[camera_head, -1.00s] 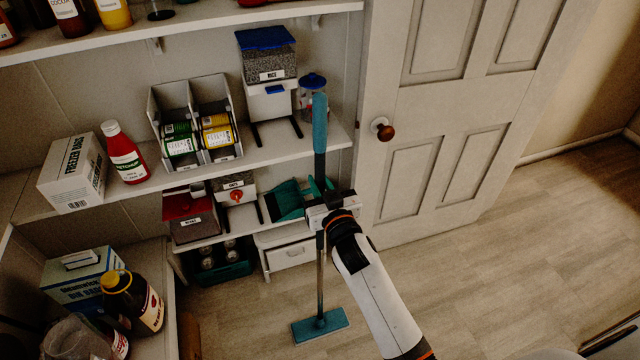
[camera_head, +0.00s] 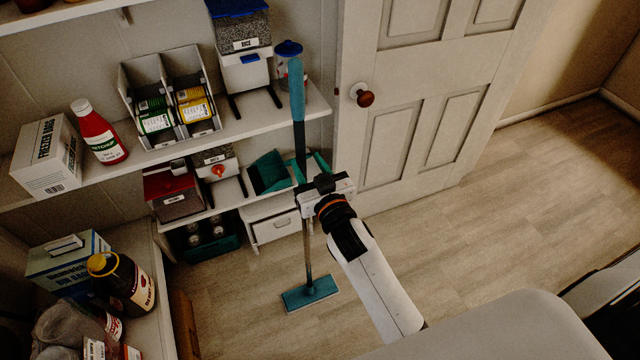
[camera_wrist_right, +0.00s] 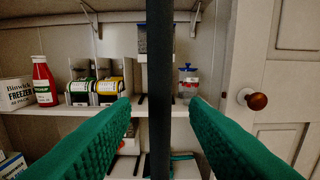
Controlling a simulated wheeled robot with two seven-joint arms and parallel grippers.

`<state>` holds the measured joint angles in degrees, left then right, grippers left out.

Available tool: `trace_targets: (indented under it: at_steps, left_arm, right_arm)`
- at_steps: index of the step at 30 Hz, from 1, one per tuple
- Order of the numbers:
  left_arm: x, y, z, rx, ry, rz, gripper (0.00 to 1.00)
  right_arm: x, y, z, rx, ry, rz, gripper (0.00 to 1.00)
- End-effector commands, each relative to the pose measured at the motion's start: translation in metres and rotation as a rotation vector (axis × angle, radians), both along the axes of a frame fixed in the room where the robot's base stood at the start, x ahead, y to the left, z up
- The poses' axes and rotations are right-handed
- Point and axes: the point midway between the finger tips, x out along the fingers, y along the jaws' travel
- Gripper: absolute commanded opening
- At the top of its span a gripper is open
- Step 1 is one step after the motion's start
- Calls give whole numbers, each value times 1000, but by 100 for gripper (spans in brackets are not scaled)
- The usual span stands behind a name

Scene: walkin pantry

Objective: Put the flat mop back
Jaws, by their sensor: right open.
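The flat mop (camera_head: 311,292) stands upright. Its flat teal head is on the floor in front of the shelves, and its pole rises to a teal grip (camera_head: 297,92). My right gripper (camera_head: 309,196) is at the mop's pole, partway up. In the right wrist view its two green fingers are open, one on each side of the dark pole (camera_wrist_right: 160,95), with gaps visible on both sides. My left gripper is not in view.
A white drawer unit (camera_head: 273,228) stands low behind the mop. A panelled door (camera_head: 420,110) is at right. The floor (camera_head: 450,240) right of the mop is clear.

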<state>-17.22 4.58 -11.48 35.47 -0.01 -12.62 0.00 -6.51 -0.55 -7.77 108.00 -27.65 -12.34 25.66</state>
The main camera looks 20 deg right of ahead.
Motion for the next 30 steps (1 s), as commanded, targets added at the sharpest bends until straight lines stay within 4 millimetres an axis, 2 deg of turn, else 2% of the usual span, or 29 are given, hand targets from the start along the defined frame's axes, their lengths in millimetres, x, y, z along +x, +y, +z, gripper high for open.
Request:
trace_targets:
  at_steps: [1,3,9,15,23,26,29,30]
  left_arm:
    - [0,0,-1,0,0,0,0]
    - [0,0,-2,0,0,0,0]
    - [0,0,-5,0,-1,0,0]
    - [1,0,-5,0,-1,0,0]
    - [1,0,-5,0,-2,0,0]
    - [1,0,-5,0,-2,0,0]
    - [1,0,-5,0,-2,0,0]
    - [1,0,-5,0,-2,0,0]
  right_arm:
    - [-13,0,-2,1,2,0,41]
    - [-28,-1,-2,0,2,-1,41]
    - [-59,-2,-2,1,2,-1,41]
    - [-71,-3,0,0,-1,-1,41]
    - [-72,-2,-4,-1,6,1,41]
    - [-71,1,-32,-7,64,10,41]
    - [-74,6,-98,-25,196,32,41]
    - [-79,9,-133,-34,268,43,41]
